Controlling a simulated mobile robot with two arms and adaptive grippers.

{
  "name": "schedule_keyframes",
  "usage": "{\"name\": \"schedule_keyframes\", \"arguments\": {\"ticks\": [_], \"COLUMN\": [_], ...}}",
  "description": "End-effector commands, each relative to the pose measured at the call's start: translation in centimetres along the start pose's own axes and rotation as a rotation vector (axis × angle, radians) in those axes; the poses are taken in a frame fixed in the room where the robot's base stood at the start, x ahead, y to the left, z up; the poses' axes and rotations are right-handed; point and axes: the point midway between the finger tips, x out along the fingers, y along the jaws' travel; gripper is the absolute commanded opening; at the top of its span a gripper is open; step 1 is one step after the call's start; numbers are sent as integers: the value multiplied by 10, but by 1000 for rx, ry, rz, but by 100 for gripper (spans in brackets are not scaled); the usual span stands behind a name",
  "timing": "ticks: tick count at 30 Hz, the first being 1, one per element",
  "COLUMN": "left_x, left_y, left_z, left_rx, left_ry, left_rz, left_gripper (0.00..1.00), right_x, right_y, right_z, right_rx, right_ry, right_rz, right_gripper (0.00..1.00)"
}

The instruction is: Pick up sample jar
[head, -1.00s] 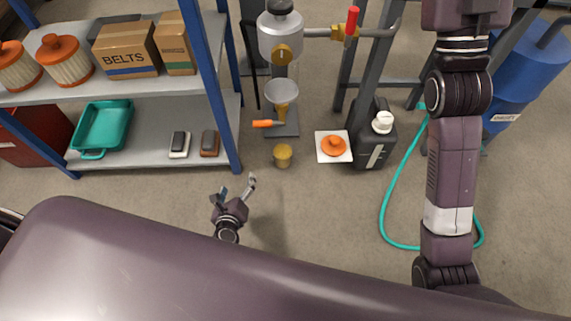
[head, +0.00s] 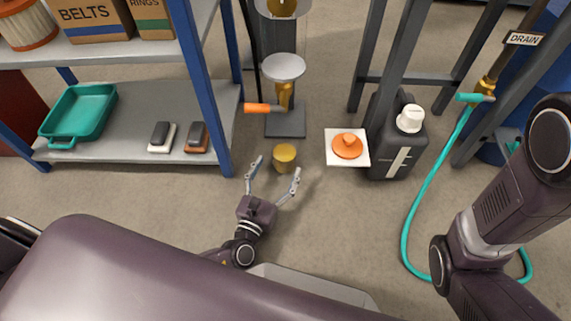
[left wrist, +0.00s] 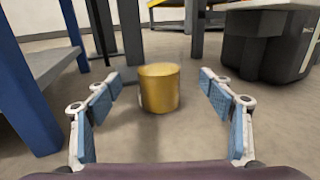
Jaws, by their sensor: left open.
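The sample jar, a small gold-yellow open cylinder (head: 285,158), stands upright on the floor below the funnel and valve. In the left wrist view the jar (left wrist: 159,88) is centred between the fingers and a little beyond their tips. My left gripper (head: 276,170) is open and empty, low near the floor, with its fingers pointing at the jar. Its blue-padded fingers (left wrist: 160,105) show on both sides of the jar, apart from it. An orange lid-like piece (head: 347,147) lies on a white square pad (head: 333,160) to the right. My right gripper is out of view.
A black jug (head: 398,145) with a white cap stands right of the pad. A blue-post shelf (head: 205,90) is at left, with a teal tray (head: 80,112). An orange-handled valve (head: 262,108) is behind the jar. A teal hose (head: 420,205) lies at right.

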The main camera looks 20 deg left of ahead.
Motion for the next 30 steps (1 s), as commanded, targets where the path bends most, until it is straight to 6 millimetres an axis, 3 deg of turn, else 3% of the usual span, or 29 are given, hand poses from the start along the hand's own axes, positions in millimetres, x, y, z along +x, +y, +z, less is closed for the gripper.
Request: {"name": "schedule_keyframes", "arguments": {"ticks": [15, 24, 30], "left_x": [62, 66, 66], "left_y": [2, 2, 2], "left_z": [0, 2, 1], "left_rx": [-4, -3, -3], "left_ry": [0, 4, 4], "left_rz": [1, 0, 0], "left_gripper": [74, 74, 53], "right_x": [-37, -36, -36], "right_y": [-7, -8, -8], "right_z": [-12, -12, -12], "right_rx": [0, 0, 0], "right_ry": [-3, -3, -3], "right_rz": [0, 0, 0], "right_gripper": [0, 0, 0]}}
